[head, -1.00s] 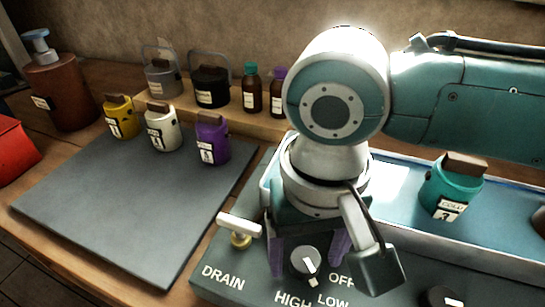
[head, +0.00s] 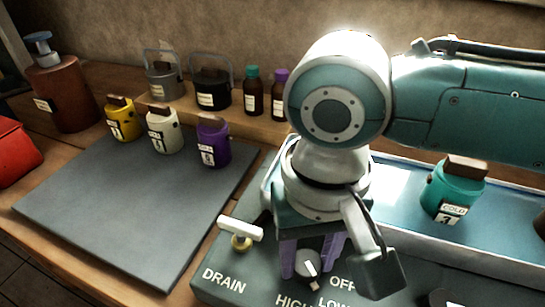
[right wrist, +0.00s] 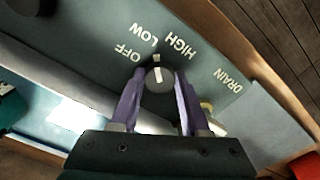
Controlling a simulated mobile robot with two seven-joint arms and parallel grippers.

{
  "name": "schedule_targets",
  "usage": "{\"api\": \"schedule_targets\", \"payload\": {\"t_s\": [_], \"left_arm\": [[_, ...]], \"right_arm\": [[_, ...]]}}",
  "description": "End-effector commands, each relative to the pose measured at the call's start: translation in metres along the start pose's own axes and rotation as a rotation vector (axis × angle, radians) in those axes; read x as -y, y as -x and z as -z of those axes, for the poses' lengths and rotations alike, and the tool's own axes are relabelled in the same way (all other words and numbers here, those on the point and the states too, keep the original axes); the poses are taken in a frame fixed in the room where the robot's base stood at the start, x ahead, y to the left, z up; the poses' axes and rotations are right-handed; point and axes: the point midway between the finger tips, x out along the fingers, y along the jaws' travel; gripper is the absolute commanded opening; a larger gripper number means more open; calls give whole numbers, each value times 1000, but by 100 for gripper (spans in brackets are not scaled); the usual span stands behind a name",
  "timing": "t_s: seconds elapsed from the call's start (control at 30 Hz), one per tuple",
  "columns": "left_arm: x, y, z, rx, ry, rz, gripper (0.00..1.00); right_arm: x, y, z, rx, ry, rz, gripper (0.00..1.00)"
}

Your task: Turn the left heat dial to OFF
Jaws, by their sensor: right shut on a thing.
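The left heat dial (head: 309,264) is a round grey knob with a white pointer on the green-grey panel, next to the printed words OFF, LOW and HIGH. Its pointer aims between LOW and HIGH, away from OFF. It also shows in the right wrist view (right wrist: 158,80). My right gripper (head: 310,262) reaches down from above, its purple fingers shut on the dial's two sides. The fingers also show in the right wrist view (right wrist: 158,95). My left gripper is out of view.
A white DRAIN handle (head: 240,230) stands just left of the dial. Another dark dial (head: 441,297) is partly cut off at the lower right. A teal jar (head: 453,190) stands in the blue tray. A grey mat (head: 130,205) lies left, with yellow, white and purple jars at its back.

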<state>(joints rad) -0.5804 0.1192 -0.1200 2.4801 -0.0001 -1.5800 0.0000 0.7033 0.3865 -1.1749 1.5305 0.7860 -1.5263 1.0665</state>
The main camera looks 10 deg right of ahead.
Motion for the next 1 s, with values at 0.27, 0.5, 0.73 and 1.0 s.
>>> {"api": "schedule_targets", "payload": {"t_s": [0.27, 0.5, 0.73, 1.0], "left_arm": [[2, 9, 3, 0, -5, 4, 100], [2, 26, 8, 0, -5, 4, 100], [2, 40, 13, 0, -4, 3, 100], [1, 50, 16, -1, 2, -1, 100]], "right_arm": [[-1, 2, 0, 3, 59, -2, 0], [-1, 4, -1, 5, 220, -1, 0], [-1, 3, -1, 5, 420, -1, 0], [-1, 2, 0, 4, 625, 0, 0]]}}
